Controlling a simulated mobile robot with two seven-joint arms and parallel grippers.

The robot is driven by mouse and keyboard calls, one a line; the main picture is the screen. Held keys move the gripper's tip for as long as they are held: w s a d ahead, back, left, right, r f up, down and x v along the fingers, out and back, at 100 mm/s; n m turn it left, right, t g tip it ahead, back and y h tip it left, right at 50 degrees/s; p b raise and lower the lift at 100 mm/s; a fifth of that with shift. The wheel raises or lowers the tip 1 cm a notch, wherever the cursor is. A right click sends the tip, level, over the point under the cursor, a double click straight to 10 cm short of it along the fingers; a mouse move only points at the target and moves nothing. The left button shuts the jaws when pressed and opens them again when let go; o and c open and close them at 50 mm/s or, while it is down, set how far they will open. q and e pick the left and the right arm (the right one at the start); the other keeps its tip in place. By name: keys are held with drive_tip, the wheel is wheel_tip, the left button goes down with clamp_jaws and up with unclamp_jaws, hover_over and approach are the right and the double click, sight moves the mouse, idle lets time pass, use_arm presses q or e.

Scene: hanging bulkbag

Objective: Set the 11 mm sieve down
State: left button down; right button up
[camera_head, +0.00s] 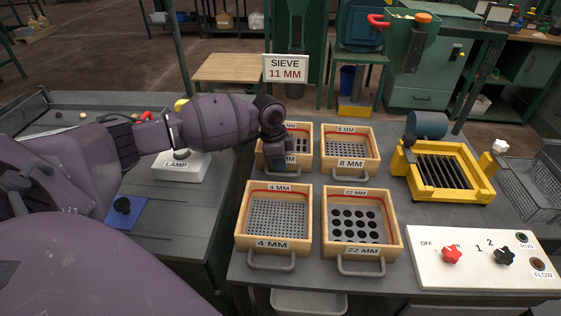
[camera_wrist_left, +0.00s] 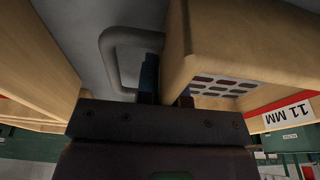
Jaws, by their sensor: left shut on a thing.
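The 11 mm sieve (camera_head: 304,160), a wooden box with a slotted floor, is in the back left place of a group of sieves. My left arm hides much of its left side. My left gripper (camera_head: 273,160) reaches down over its near left part. In the left wrist view, the fingers (camera_wrist_left: 168,92) are shut on a wooden wall of the 11 mm sieve (camera_wrist_left: 205,45), beside a grey handle (camera_wrist_left: 112,50). Its 11 MM label shows at the right there. I cannot tell whether its underside touches the table. My right gripper is not in view.
The 8 mm sieve (camera_head: 374,140) stands to the right. The 4 mm sieve (camera_head: 241,225) and 22 mm sieve (camera_head: 396,228) stand in front. A yellow slatted frame (camera_head: 482,187), a wire basket (camera_head: 530,195) and a white control panel (camera_head: 480,272) are further right. A SIEVE 11 MM sign (camera_head: 285,68) stands behind.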

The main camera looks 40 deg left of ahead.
use_arm(q)
drive_tip(key=c, duration=1.7)
unclamp_jaws()
drive_tip(key=shift+f, duration=0.15)
drive_tip(key=o, duration=0.5)
drive_tip(key=shift+c, duration=0.2)
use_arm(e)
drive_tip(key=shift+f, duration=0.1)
